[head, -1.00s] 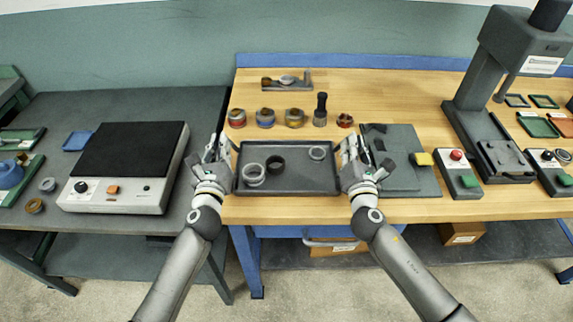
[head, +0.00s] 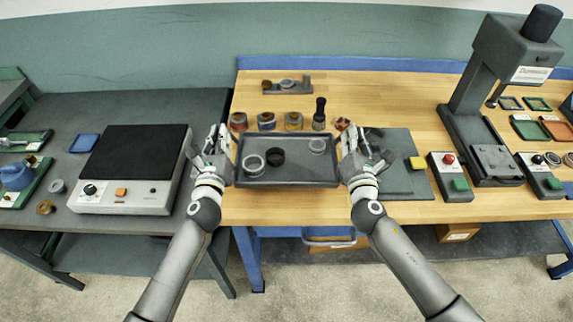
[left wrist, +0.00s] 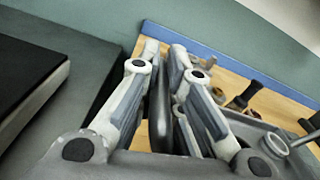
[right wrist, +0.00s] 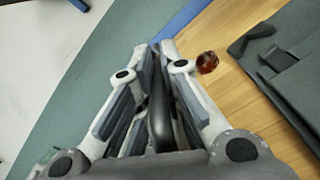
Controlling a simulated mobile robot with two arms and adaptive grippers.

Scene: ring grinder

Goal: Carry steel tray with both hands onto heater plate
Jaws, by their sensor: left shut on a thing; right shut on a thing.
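The dark steel tray (head: 290,176) is between my two grippers above the wooden bench, roughly level in the head view. The heater plate (head: 137,152), black-topped with a pale housing, stands on the grey table to the left, clear on top.
Several small coloured cups (head: 266,121) and a dark-handled tool (head: 319,115) stand just behind the tray. A grey board (head: 398,150) lies to its right, and a press (head: 480,120) stands further right. A blue tray (head: 84,143) lies left of the heater.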

